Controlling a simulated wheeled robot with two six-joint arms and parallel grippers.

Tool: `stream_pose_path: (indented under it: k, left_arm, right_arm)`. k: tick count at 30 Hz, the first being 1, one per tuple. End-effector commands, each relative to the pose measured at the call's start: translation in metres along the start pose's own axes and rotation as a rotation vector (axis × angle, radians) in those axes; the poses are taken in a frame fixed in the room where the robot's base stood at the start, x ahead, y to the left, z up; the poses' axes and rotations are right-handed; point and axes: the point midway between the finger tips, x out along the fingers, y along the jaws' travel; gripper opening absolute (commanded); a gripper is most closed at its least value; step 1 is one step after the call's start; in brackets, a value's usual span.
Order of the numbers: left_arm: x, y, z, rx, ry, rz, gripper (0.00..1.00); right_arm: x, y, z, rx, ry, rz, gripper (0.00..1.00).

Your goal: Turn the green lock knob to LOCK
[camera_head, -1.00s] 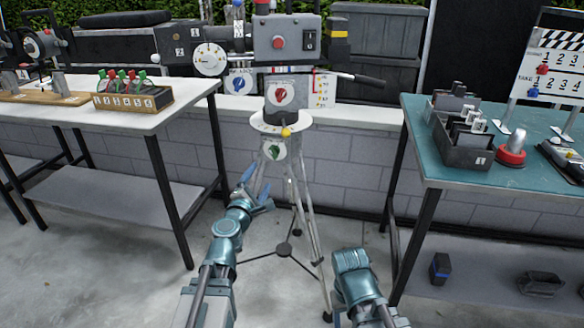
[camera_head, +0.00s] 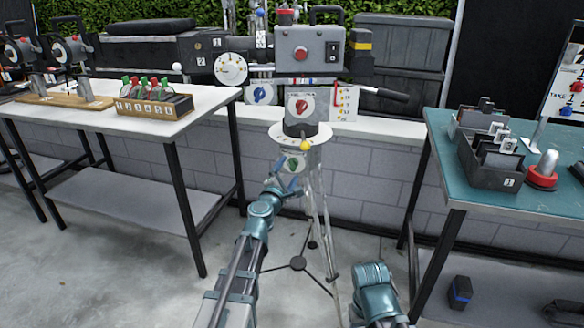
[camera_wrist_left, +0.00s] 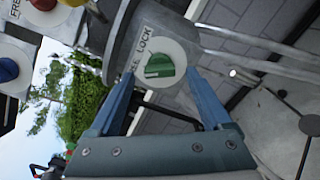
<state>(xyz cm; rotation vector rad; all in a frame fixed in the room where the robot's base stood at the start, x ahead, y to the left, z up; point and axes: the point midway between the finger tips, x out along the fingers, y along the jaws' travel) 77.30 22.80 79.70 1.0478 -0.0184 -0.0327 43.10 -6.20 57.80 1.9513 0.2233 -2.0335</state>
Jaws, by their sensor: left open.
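The green lock knob (camera_head: 293,163) sits on a white round plate low on the tripod head in the head view. In the left wrist view the green knob (camera_wrist_left: 160,68) is on its white disc, with the word LOCK and a partly hidden word beside it. I cannot tell surely which word the knob points to. My left gripper (camera_head: 284,182) is just below and in front of the knob. In the left wrist view its blue fingers (camera_wrist_left: 160,74) are open, one on each side of the knob, with gaps showing. My right gripper is out of view.
A red knob (camera_head: 300,106) and a yellow knob (camera_head: 305,145) are above the green one. Tripod legs (camera_head: 318,215) stand close to my left arm. A white table (camera_head: 210,98) is at left and a teal table (camera_head: 500,195) at right.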

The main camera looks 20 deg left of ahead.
Motion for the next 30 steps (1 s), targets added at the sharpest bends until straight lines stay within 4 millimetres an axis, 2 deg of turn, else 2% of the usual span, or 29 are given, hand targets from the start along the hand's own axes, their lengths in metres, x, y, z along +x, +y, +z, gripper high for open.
stream_pose_path:
  k: [1, 4, 13, 14, 27, 30]
  left_arm:
    - [0.0096, 0.0002, -0.0003, 0.000, 0.000, 0.000, 0.82]
    - [0.0164, 0.0002, -0.0003, 0.000, 0.001, 0.000, 0.82]
    - [0.0178, 0.0001, -0.0002, 0.000, 0.001, 0.001, 0.82]
    - [0.0178, 0.0001, -0.0002, 0.000, 0.001, 0.001, 0.79]
    - [0.0176, 0.0001, -0.0003, 0.000, 0.001, 0.001, 0.00]
    - [0.0176, 0.0000, -0.0003, 0.002, 0.001, 0.001, 0.00]
  right_arm:
    - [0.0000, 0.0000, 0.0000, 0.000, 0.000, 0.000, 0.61]
    - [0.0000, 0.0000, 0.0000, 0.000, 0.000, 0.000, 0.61]
    - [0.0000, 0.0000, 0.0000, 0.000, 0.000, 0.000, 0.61]
    - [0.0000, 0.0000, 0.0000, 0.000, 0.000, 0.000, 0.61]
    - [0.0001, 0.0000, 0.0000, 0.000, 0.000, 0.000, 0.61]
    - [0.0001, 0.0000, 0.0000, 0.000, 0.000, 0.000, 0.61]
